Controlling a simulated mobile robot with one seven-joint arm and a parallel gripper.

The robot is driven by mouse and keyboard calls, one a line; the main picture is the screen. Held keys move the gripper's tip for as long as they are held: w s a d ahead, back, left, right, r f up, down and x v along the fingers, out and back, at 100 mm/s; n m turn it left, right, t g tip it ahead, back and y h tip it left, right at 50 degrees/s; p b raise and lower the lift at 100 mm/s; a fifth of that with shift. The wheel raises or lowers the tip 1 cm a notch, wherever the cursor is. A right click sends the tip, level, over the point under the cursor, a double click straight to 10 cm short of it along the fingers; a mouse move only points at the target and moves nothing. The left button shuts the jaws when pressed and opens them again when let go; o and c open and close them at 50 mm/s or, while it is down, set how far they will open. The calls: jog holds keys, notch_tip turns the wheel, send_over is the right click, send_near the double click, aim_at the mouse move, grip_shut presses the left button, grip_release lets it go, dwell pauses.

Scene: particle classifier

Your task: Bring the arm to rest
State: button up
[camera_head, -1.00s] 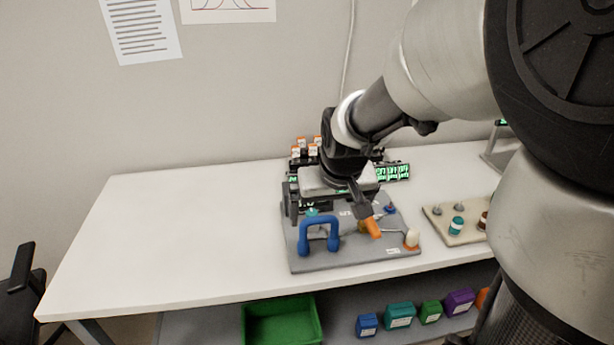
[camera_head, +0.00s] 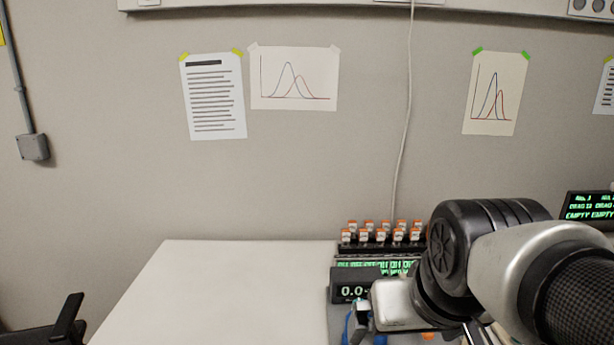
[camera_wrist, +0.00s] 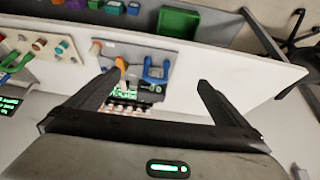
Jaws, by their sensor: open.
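My gripper (camera_wrist: 160,85) is open and empty in the wrist view. Its two dark fingers stand wide apart, with the panel with a blue handle (camera_wrist: 158,70) and the white table showing beyond and between them. In the head view my arm reaches in from the lower right, and the gripper's fingers are mostly hidden or cut off at the bottom edge. Nothing is held.
In the head view, a rack of orange-capped vials (camera_head: 382,234) and a display reading 0.0 (camera_head: 352,291) stand beside my arm. The white table (camera_head: 215,285) is bare at left. The wrist view shows coloured boxes (camera_wrist: 113,7) and a green bin (camera_wrist: 178,21).

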notch_tip(320, 180, up, 12)
jog(key=s+p, duration=0.2)
jog(key=p, duration=1)
jog(key=shift+s+d+r, duration=0.25)
jog(key=shift+s, duration=0.1)
jog(key=shift+d, duration=0.1)
